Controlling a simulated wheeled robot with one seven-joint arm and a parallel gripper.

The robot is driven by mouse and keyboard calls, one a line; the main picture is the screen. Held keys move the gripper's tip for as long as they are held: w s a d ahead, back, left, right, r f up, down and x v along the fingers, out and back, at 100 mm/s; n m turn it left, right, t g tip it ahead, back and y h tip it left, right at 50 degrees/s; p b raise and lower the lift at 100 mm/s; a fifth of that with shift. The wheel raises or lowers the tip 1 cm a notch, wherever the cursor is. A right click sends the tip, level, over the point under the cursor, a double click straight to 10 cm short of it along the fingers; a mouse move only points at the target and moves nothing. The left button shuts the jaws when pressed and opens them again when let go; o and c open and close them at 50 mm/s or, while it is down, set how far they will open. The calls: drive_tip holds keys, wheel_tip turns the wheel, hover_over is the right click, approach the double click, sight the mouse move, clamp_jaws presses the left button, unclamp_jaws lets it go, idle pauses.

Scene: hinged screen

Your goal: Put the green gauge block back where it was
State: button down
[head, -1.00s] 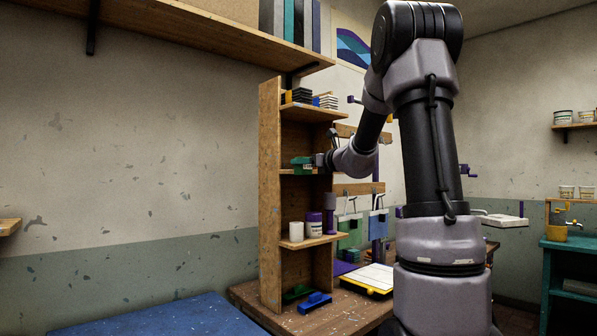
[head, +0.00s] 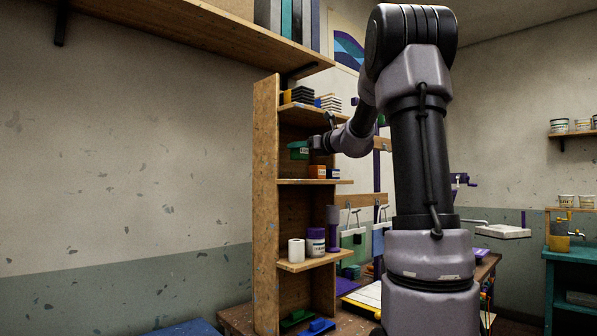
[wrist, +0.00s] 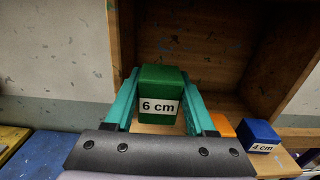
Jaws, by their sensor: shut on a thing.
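The green gauge block (wrist: 160,88), labelled "6 cm", is between the teal fingers of my gripper (wrist: 162,105) in the wrist view. My gripper is shut on it. In the head view the green block (head: 298,150) is held above the middle shelf (head: 300,182) of the wooden shelf unit, near its left upright. An orange block (head: 317,172) and a blue block (head: 333,173) stand on that shelf to the right. In the wrist view the blue block (wrist: 260,136) reads "4 cm", and the orange block (wrist: 222,126) is partly hidden by my gripper.
The upper shelf (head: 302,114) holds dark and white stacks. The unit's left upright (head: 265,200) stands close to the held block. The left part of the middle shelf looks clear.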

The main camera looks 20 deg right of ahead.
drive_tip(key=shift+f, duration=3.05)
drive_tip(key=shift+f, duration=0.1)
drive_tip(key=shift+c, duration=1.2)
unclamp_jaws()
